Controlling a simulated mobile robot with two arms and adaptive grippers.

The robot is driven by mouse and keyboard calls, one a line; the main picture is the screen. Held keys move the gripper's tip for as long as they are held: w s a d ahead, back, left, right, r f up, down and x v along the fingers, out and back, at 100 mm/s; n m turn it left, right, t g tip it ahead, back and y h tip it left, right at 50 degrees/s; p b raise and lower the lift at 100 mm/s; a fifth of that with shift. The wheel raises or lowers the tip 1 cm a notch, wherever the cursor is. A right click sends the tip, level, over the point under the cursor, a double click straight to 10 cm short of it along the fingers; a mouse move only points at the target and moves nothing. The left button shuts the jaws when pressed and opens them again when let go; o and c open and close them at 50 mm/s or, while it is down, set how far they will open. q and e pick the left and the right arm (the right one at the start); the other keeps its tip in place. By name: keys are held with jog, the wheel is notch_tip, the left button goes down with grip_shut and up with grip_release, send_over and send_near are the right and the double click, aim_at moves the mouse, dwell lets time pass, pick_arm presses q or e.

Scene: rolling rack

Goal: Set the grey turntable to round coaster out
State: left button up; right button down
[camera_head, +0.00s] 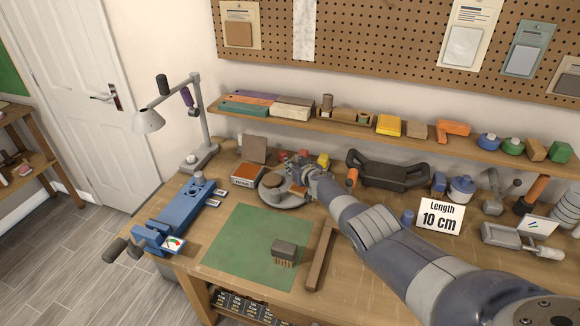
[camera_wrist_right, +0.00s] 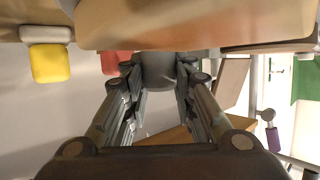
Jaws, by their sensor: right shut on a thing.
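The grey turntable (camera_head: 285,201) is a low round disc on the workbench, behind the green mat. A brown round piece (camera_head: 270,187) stands on its left part. My right gripper (camera_head: 299,188) reaches in from the right and is at the turntable's right, far side. In the right wrist view, its fingers (camera_wrist_right: 158,85) are shut on a short grey cylindrical part (camera_wrist_right: 158,68). A large tan surface fills the top of that view, close to the fingers; I cannot tell which piece it is. My arm hides part of the turntable's right side. My left gripper is out of view.
An orange box with a label (camera_head: 248,176) stands just left of the turntable. A blue device with a gauge (camera_head: 183,212) and a lamp (camera_head: 200,158) are further left. A brush (camera_head: 284,252) lies on the green mat (camera_head: 240,240). A shelf (camera_head: 360,126) runs above.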

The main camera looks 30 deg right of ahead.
jog(key=shift+w+r+n+y, duration=0.1)
jog(key=shift+w+n+y, duration=0.1)
jog(key=shift+n+y, duration=0.1)
dwell(0.4)
jog(key=c, duration=1.3)
grip_release()
